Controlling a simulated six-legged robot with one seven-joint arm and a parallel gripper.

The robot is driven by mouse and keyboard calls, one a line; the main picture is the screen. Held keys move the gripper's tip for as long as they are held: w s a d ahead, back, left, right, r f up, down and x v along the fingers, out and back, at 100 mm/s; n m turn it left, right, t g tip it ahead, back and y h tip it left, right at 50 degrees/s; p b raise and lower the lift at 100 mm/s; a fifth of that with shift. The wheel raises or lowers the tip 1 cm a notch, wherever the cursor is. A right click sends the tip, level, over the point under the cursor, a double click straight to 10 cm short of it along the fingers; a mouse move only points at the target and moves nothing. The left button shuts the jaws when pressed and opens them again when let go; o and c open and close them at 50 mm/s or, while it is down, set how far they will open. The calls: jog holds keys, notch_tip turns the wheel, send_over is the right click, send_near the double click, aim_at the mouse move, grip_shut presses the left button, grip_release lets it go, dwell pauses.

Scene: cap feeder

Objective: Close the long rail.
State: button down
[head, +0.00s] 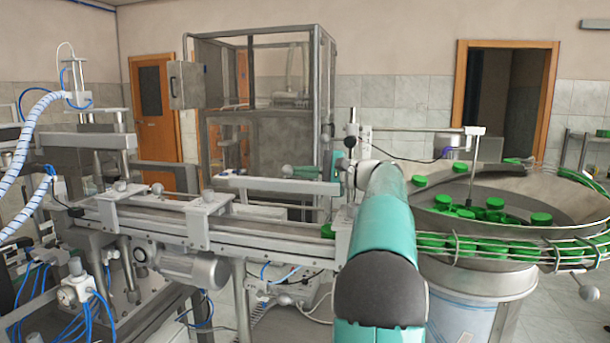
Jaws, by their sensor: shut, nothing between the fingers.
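A long grey rail (270,185) runs level above the conveyor (262,240), from a bracket on the left to the post beside my arm. It looks like the long rail, but I cannot tell from this view whether it is open or closed. A shorter grey rail (80,140) sits farther left on the same machine. My teal arm rises from the bottom centre and bends towards the rail's right end, covering part of it.
The round feeder bowl (560,218) with green caps (494,203) stands right of my arm, with a cap track curving round its front. A metal-framed cabinet (265,150) stands behind the conveyor. A ribbed white hose (28,150) and blue tubes crowd the left.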

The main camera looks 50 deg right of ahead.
aim_at(297, 182)
jog(key=a+n, duration=0.1)
jog(key=s+a+r+n, duration=0.1)
jog(key=n, duration=0.1)
jog(key=shift+s+a+n, duration=0.15)
jog(key=shift+a+n, duration=0.1)
jog(key=shift+n, duration=0.05)
jog(key=a+n, duration=0.1)
jog(key=s+a+n, duration=0.1)
jog(key=n, duration=0.1)
jog(key=shift+a+r, duration=0.1)
jog(key=shift+s+a+n, duration=0.3)
jog(key=shift+a+n, duration=0.1)
jog(key=shift+n, duration=0.2)
jog(key=shift+s+a+f, duration=0.2)
jog(key=shift+a, duration=0.2)
jog(key=shift+s+d, duration=0.1)
